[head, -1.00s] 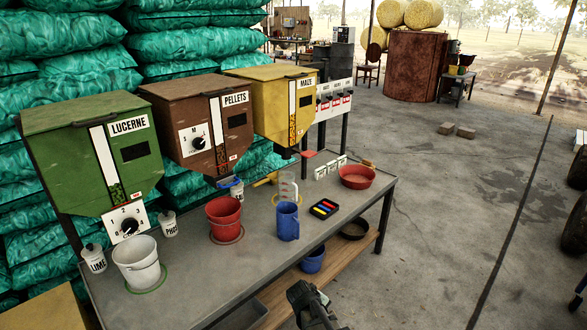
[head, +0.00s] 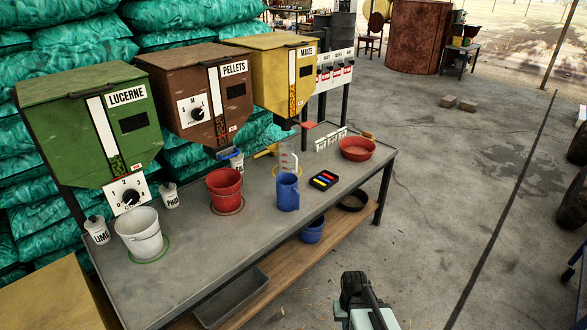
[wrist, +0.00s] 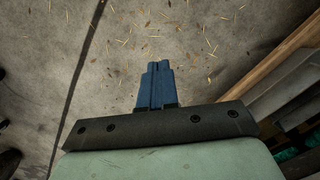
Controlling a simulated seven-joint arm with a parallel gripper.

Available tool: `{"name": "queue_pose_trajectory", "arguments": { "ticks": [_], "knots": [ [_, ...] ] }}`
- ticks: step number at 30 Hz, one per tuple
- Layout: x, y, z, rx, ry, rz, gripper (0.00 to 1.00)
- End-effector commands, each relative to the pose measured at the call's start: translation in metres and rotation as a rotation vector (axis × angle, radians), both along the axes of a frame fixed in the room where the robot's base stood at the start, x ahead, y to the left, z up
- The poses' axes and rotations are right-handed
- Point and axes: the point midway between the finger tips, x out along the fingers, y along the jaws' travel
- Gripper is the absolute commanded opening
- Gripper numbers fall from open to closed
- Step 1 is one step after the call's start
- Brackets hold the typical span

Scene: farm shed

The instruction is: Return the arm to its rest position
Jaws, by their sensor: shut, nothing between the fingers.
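My gripper (wrist: 157,84) shows in the wrist view with its two blue fingers together, shut and empty, over the bare concrete floor. In the head view my arm (head: 366,302) shows at the bottom, in front of the bench and to the right of its lower shelf, clear of both. The fingertips cannot be made out in the head view. Nothing is touching the arm in either view.
The grey bench (head: 205,258) holds a white bucket (head: 138,238), a red bucket (head: 224,188), a blue jug (head: 288,193) and a red bowl (head: 357,149). Its wooden shelf (head: 285,268) is below. The floor (head: 450,200) to the right is largely clear.

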Motion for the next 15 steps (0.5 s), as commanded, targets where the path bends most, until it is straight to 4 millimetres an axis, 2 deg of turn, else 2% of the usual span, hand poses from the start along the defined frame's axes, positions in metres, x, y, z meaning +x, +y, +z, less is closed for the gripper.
{"name": "queue_pose_trajectory", "arguments": {
  "ticks": [6, 15],
  "knots": [
    [-0.049, 0.000, -0.044, -0.001, 0.107, 0.000, 0.00],
    [-0.126, -0.001, -0.097, 0.000, 0.258, 0.000, 0.00]
  ]
}}
